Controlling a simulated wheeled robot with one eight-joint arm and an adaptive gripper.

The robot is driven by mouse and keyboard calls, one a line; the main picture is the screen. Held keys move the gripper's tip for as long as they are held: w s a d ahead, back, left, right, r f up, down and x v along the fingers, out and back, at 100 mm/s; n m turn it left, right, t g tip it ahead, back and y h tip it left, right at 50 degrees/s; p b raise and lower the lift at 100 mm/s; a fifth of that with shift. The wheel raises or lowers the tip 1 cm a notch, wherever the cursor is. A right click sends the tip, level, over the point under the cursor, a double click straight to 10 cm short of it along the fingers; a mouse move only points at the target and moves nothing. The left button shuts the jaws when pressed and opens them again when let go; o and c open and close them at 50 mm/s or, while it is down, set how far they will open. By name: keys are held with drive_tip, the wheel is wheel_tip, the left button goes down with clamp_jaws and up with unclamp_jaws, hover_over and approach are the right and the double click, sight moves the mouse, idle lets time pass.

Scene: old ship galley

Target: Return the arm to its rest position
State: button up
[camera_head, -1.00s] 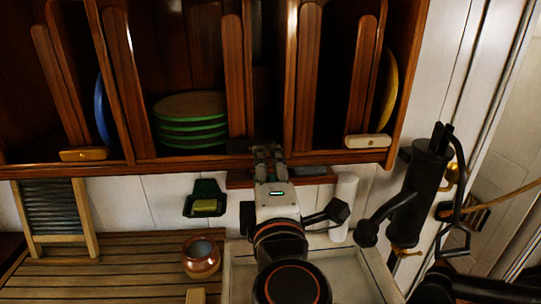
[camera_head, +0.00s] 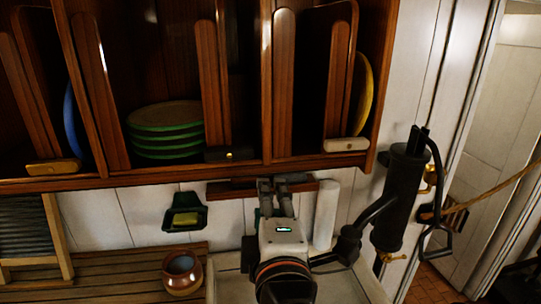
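My gripper (camera_head: 275,188) is at the lower middle of the head view, at the end of my white and black arm. It points away from me toward the wall, just below the bottom edge of the wooden plate rack (camera_head: 130,180). Its two grey fingers stand a little apart, and I see nothing held between them. The fingertips lie in front of a dark red-brown wooden strip (camera_head: 235,189) on the wall; I cannot tell whether they touch it.
The rack holds stacked green-rimmed plates (camera_head: 165,128), a blue plate (camera_head: 70,130) and a yellow plate (camera_head: 361,95). A copper pot (camera_head: 182,273) stands on the slatted counter (camera_head: 110,275). A black hand pump (camera_head: 402,195) is at right. A soap dish (camera_head: 184,213) hangs on the wall.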

drive_tip(key=w+d+f+m+g+h+b, duration=0.1)
drive_tip(key=d+f+m+g+h+b, duration=0.15)
drive_tip(key=d+f+m+b, duration=0.5)
drive_tip(key=d+f+m+g+h+b, duration=0.2)
drive_tip(key=d+f+g+b, duration=0.15)
drive_tip(key=d+f, duration=0.85)
drive_tip(key=s+d+f+m+g+y+b, duration=0.1)
drive_tip(key=f+m+b, duration=0.3)
drive_tip(key=f, duration=0.7)
drive_tip(key=s+d+f+m+g+y+b, duration=0.1)
drive_tip(key=s+f+m+b, duration=0.3)
drive_tip(key=f+b, duration=0.5)
wheel_tip(320, 180, down, 2)
drive_tip(key=shift+s+d+f+m+g, duration=0.25)
drive_tip(key=shift+s+d+m+g, duration=0.1)
drive_tip(key=shift+d+m+g, duration=0.35)
drive_tip(key=shift+a, duration=0.1)
